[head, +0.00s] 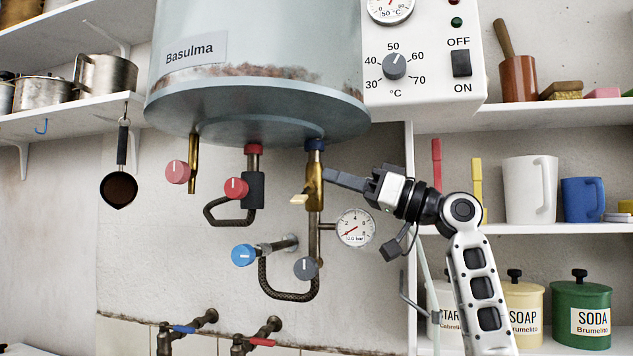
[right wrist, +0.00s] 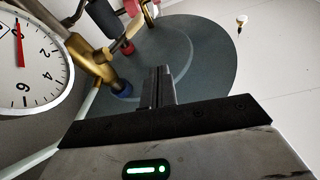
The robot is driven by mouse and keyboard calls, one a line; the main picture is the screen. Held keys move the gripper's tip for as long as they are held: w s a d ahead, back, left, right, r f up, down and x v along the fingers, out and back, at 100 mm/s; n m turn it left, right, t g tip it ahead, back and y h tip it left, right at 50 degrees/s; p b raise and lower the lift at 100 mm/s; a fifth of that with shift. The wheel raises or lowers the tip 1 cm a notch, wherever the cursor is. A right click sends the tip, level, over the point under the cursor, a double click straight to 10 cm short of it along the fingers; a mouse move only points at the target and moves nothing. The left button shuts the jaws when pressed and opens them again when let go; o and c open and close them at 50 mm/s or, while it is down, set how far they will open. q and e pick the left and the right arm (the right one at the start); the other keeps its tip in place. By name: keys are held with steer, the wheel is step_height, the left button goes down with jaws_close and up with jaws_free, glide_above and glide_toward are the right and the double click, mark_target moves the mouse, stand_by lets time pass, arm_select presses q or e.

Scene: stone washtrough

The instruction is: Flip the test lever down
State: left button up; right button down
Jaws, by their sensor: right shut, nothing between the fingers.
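The test lever (head: 299,199) is a small pale cream tab. It sticks out from the brass valve (head: 315,186) under the boiler's blue-collared pipe, roughly level. My right gripper (head: 328,175) comes in from the right with its fingers shut and empty. Its tips are just right of the valve's upper part, above the lever's height; I cannot tell if they touch. In the right wrist view the shut fingers (right wrist: 158,88) point toward the boiler's underside, and the brass valve (right wrist: 88,52) is at their left. My left gripper is not in view.
The boiler (head: 255,108) hangs directly above the valve. A pressure gauge (head: 355,228) sits below my right gripper. Red knobs (head: 236,188), a blue knob (head: 243,255) and a grey knob (head: 305,268) crowd the pipes. Shelves with mugs and canisters stand at right.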

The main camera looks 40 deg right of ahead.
arm_select(q)
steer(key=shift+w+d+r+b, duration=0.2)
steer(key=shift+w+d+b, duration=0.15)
steer(key=shift+b, duration=0.15)
arm_select(e)
steer(key=v, duration=0.4)
steer(key=shift+s+d+f, duration=0.1)
steer(key=shift+d, duration=0.4)
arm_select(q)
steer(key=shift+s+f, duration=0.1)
